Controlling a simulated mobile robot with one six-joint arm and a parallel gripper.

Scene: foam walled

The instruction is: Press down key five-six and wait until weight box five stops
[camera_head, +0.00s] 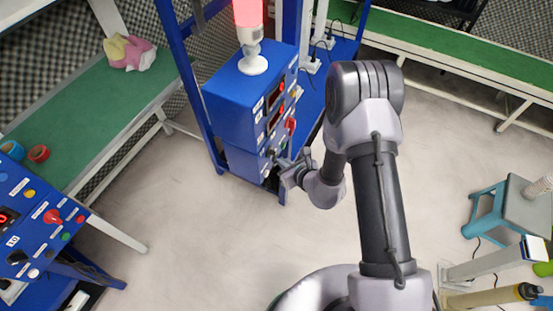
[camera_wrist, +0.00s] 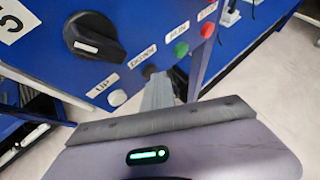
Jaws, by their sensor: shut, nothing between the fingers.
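A blue control box (camera_head: 232,110) stands at the centre back in the head view. In the wrist view its panel (camera_wrist: 122,18) carries a large black rotary knob (camera_wrist: 92,36), a white button (camera_wrist: 117,97) labelled UP, a black button (camera_wrist: 150,71) labelled DOWN, a green button (camera_wrist: 181,48) and a red button (camera_wrist: 207,29). My gripper (camera_head: 279,163) is shut and empty at the lower front of the box. In the wrist view its fingertips (camera_wrist: 156,80) are at the black DOWN button; contact cannot be told. I cannot identify key five-six or weight box five.
A lit red lamp (camera_head: 248,14) tops the box. Green-topped conveyors (camera_head: 95,105) run at left and back right. Another blue control panel (camera_head: 38,215) stands at left front. A blue stool (camera_head: 485,209) is at right. The floor (camera_head: 200,235) left of my arm is clear.

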